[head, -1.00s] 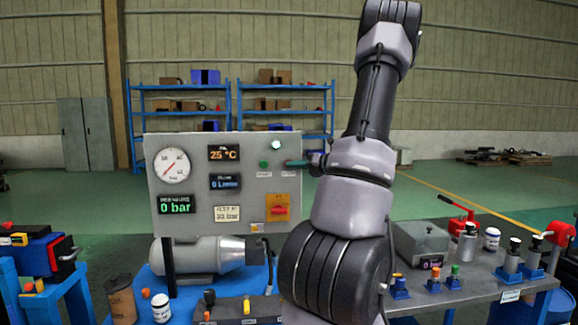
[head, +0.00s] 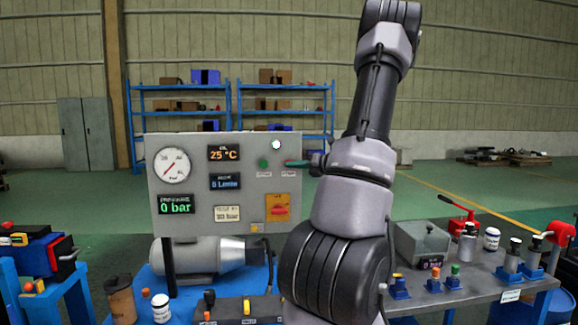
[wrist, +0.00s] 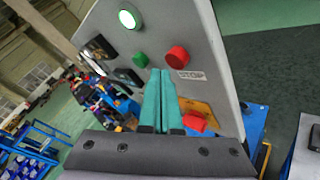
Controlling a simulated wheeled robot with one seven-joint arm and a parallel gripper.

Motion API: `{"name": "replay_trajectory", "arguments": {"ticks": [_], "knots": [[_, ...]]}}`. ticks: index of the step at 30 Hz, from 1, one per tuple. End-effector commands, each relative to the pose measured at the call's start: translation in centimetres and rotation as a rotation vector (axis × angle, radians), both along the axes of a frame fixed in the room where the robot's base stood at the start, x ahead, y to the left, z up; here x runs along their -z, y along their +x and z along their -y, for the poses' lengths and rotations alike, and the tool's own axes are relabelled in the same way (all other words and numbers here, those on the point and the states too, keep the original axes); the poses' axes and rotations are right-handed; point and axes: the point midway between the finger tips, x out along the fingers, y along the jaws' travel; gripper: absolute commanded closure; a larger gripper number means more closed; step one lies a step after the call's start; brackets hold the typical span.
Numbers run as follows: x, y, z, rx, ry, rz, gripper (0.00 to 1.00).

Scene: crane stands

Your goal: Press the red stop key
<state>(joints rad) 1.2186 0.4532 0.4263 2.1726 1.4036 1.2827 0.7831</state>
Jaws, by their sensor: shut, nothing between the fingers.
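The red stop key (wrist: 177,57) is a round red knob on the grey panel (wrist: 205,40), with a STOP label beside it in the wrist view. My gripper (wrist: 161,74) has teal fingers closed together with nothing between them. In the wrist view its tips end between the green key (wrist: 140,60) and the red key, a little below both; I cannot tell their distance from the panel. In the head view my gripper (head: 298,163) is at the panel's right side, just right of the green key (head: 263,163), and the red key is hidden behind it.
A white lit lamp (head: 276,145) sits above the keys, and a red switch on a yellow plate (head: 278,207) sits below. A gauge (head: 172,165) and displays fill the panel's left. A bench (head: 500,285) with small parts stands at the right.

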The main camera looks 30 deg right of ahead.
Motion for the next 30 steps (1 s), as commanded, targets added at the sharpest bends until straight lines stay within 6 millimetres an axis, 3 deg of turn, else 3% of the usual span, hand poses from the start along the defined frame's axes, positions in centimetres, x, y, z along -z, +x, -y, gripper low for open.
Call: {"name": "replay_trajectory", "arguments": {"ticks": [30], "knots": [[0.0,1.0,0.5,0.000,0.000,0.000,1.00]]}}
